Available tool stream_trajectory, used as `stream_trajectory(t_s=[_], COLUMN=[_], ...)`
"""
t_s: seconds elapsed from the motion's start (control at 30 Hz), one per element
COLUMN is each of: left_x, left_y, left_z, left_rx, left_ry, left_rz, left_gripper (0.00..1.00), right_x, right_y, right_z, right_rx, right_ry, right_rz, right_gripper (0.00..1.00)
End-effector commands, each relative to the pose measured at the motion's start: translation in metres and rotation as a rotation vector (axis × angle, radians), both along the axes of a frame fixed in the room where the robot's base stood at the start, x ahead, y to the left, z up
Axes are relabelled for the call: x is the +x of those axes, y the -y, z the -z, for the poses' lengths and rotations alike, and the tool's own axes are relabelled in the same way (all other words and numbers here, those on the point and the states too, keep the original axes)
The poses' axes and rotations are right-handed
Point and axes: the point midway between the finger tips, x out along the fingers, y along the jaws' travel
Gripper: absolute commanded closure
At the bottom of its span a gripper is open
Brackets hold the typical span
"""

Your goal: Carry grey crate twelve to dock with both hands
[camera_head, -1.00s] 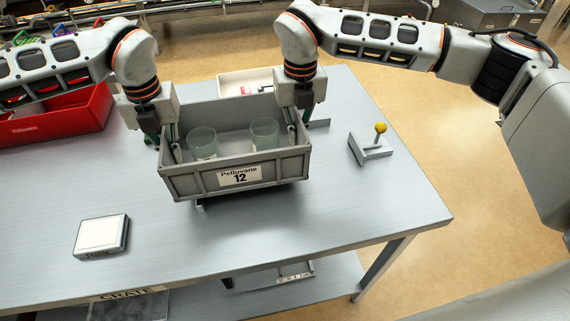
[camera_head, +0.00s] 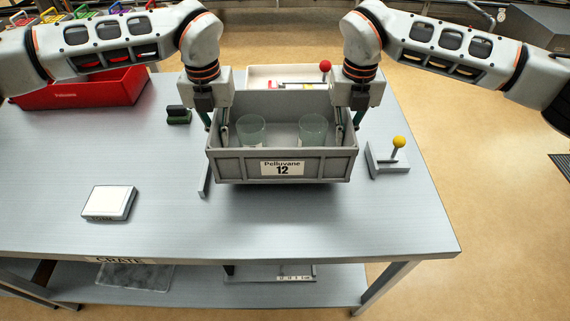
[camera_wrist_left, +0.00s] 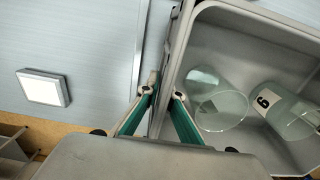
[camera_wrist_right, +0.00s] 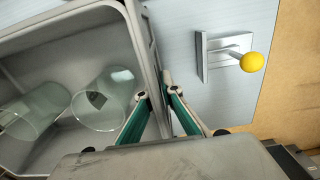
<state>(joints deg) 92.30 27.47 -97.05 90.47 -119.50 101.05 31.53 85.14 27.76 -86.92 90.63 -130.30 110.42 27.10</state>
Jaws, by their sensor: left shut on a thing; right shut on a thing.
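Grey crate twelve (camera_head: 231,168), labelled "Pelluvane 12", hangs level a little above the table, with a shadow beneath it. The wrist views show the fingers straddling the rim on the left (camera_wrist_left: 163,95) and right (camera_wrist_right: 155,88). No part marked as the dock is readable; a thin grey strip (camera_head: 204,181) lies on the table left of the crate.
A grey base with a yellow-knobbed lever (camera_head: 388,160) stands close to the crate's right. A white tray (camera_head: 260,75) and a red knob (camera_head: 325,67) are behind it. A white-topped box (camera_head: 109,203), a dark green block (camera_head: 178,115) and a red bin (camera_head: 84,91) are left. The table front is clear.

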Motion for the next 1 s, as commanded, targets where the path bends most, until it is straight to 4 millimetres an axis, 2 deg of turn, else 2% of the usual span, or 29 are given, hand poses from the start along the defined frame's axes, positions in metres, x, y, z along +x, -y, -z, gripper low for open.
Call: stream_trajectory(t_s=[0.57, 1.0], left_x=[0.000, 0.000], left_y=[0.001, 0.001], left_z=[0.000, 0.016], left_rx=[-0.002, -0.003], left_ry=[0.001, 0.003], left_rz=[0.002, 0.002], left_gripper=[1.00, 1.00], right_x=[0.000, 0.000], right_y=[-0.001, -0.001], right_z=[0.000, 0.015], right_rx=[0.002, 0.002], right_ry=[0.002, 0.003], right_rz=[-0.002, -0.002], right_gripper=[1.00, 1.00])
